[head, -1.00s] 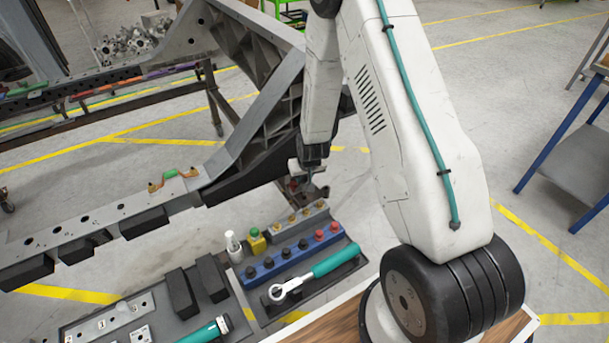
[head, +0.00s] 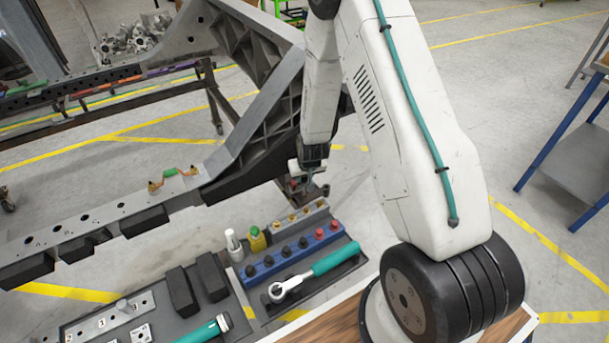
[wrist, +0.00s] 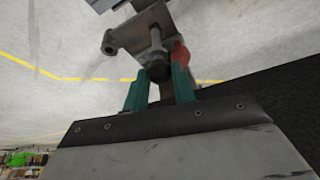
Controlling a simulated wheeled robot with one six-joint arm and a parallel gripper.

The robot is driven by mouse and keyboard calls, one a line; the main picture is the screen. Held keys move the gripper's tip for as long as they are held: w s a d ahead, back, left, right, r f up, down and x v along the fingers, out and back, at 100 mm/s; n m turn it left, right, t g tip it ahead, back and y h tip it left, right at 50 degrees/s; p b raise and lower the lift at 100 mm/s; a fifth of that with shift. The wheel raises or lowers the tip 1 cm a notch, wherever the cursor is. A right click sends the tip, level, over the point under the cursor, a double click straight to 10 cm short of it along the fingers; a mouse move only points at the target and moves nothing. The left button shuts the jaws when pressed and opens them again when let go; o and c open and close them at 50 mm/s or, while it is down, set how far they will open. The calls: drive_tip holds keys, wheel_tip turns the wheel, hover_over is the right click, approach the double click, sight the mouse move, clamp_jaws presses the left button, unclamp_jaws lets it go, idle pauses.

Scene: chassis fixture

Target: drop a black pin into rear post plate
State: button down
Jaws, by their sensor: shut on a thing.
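My gripper (wrist: 158,85) is shut on a black pin (wrist: 158,72), its dark head between the two teal fingers in the wrist view. The pin's grey shaft points away from the fingers, toward a grey metal bracket that looks like the rear post plate (wrist: 132,32). The shaft overlaps this plate in the picture; I cannot tell whether its tip is in a hole. In the head view my gripper (head: 308,181) is small and partly hidden, beside the lower end of the dark chassis post. Several black pins (head: 286,252) stand in a blue rack (head: 268,264).
A teal-handled ratchet (head: 320,268), a white bottle (head: 232,242) and a yellow-green bottle (head: 257,240) are on the tray. The chassis rail (head: 120,222) lies left. A red part (wrist: 180,53) is close beside the fingers.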

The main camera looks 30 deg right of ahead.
sight(304, 186)
drive_tip(key=shift+f, duration=1.3)
drive_tip(key=shift+f, duration=1.55)
drive_tip(key=c, duration=1.1)
unclamp_jaws()
drive_tip(key=shift+c, duration=0.5)
drive_tip(key=shift+r, duration=3.5)
